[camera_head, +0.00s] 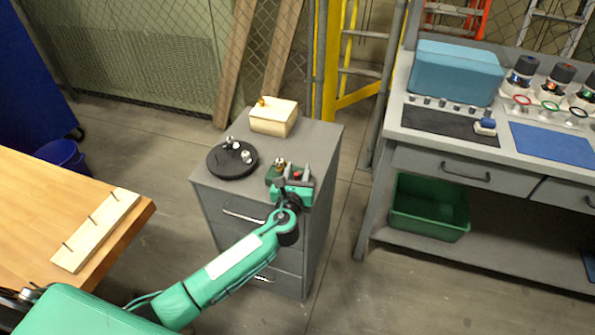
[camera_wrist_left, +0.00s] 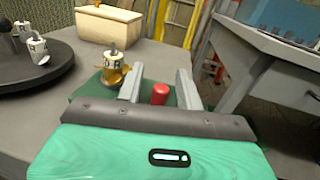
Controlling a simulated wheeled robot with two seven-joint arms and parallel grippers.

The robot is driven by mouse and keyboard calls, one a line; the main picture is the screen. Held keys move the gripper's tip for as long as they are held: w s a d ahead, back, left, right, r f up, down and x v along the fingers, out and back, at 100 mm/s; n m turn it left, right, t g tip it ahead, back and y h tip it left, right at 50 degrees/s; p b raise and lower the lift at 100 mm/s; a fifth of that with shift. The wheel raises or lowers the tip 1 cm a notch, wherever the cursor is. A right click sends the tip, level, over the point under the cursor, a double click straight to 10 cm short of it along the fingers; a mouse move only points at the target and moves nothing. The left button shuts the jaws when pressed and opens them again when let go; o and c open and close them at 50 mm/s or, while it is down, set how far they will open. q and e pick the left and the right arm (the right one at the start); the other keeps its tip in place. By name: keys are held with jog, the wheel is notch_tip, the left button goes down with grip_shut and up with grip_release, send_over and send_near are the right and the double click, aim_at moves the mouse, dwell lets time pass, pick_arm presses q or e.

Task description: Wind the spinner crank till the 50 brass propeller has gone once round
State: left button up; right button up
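The spinner stands on the grey cabinet and has a dark green base (camera_head: 271,178). A brass propeller (camera_wrist_left: 113,72) sits on it, left of my fingers in the left wrist view; its marking is too small to read. The red crank knob (camera_wrist_left: 160,93) shows between my fingers, with a gap on each side. My left gripper (camera_wrist_left: 159,80) is open around the knob, from above and in front. In the head view the left gripper (camera_head: 292,181) covers part of the spinner. The crank arm under the knob is hidden. My right gripper is out of view.
A round black tray (camera_head: 232,170) with small white-and-metal parts lies left of the spinner on the cabinet (camera_head: 315,140). A cream box (camera_head: 274,118) stands behind. A wooden table (camera_head: 60,200) is at left, a grey workbench (camera_head: 400,130) at right.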

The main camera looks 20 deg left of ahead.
pick_arm(q)
grip_shut()
